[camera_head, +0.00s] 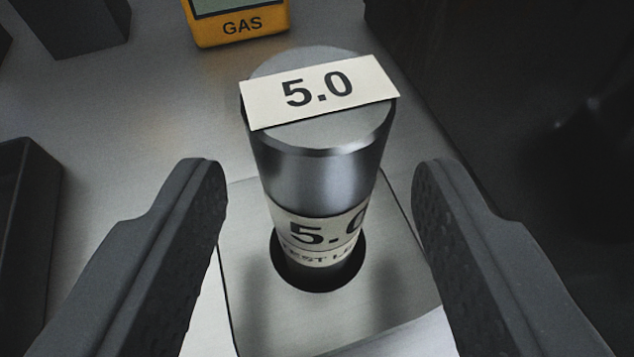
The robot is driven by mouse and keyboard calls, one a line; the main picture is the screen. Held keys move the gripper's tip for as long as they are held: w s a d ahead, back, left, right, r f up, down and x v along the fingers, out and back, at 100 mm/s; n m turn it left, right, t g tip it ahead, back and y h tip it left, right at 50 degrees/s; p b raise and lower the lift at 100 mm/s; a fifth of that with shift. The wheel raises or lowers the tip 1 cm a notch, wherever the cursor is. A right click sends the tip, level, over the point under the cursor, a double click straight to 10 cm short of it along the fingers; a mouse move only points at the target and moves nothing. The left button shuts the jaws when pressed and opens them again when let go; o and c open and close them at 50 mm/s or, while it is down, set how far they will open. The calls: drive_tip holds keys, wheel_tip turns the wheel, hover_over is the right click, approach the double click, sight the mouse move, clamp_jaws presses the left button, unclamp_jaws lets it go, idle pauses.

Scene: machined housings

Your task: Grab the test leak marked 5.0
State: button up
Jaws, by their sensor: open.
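The test leak marked 5.0 (318,176) is a metal cylinder with a flat label reading 5.0 across its top. A second label around its lower body also reads 5.0, with partly visible text below it. It stands in a round dark hole in a light metal plate (390,315), and its lower end is hidden in the hole. My gripper (320,185) is open, with one dark finger on the left of the cylinder and one on the right. A gap shows between each finger and the cylinder.
A yellow device marked GAS (240,24) stands behind the cylinder at the top. A dark block (80,22) is at the upper left, and a dark box edge (28,220) is at the far left. The surface ends at the right, with darkness beyond.

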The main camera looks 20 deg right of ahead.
drive_tip(key=shift+p+x, duration=0.3)
drive_tip(key=shift+x, duration=1.9)
drive_tip(key=shift+s, duration=0.1)
drive_tip(key=shift+c, duration=0.3)
clamp_jaws()
wheel_tip(320, 180, up, 18)
drive_tip(key=p, duration=0.4)
drive_tip(key=shift+p, duration=0.3)
